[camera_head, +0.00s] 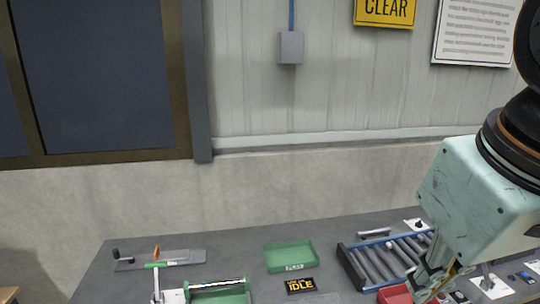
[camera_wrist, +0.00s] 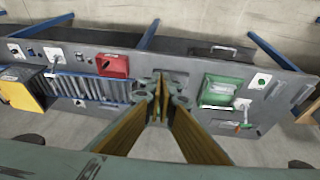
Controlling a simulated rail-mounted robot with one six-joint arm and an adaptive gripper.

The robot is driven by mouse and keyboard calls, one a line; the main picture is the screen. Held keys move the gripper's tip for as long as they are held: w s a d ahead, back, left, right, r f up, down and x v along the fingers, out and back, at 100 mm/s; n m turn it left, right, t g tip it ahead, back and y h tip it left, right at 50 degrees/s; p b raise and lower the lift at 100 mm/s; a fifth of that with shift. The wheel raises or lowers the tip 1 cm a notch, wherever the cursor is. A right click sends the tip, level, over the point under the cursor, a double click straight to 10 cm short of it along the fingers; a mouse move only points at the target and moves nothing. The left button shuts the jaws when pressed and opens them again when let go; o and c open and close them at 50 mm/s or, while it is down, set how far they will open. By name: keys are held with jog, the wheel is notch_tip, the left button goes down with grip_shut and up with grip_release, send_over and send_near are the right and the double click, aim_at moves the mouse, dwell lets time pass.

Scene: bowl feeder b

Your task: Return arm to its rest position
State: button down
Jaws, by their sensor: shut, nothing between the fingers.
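My gripper (camera_wrist: 161,88) is shut and empty in the wrist view, its two fingers meeting at the picture's middle. In the head view my pale green arm reaches down at the right, and the gripper (camera_head: 428,284) is low over the table's right part, partly cut off by the frame edge. It appears above the grey table (camera_head: 225,236); whether it touches anything there I cannot tell.
A roller conveyor (camera_head: 385,262) with blue rails lies beside the gripper, next to a red bin (camera_head: 394,294). A green tray (camera_head: 290,256), an IDLE sign (camera_head: 300,286) and a green fixture (camera_head: 220,293) stand left.

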jog(key=shift+m, duration=0.8)
jog(key=s+f, duration=0.2)
jog(key=s, duration=0.1)
jog(key=s+f+b, duration=0.1)
jog(key=s, duration=0.1)
jog(key=shift+a, duration=0.15)
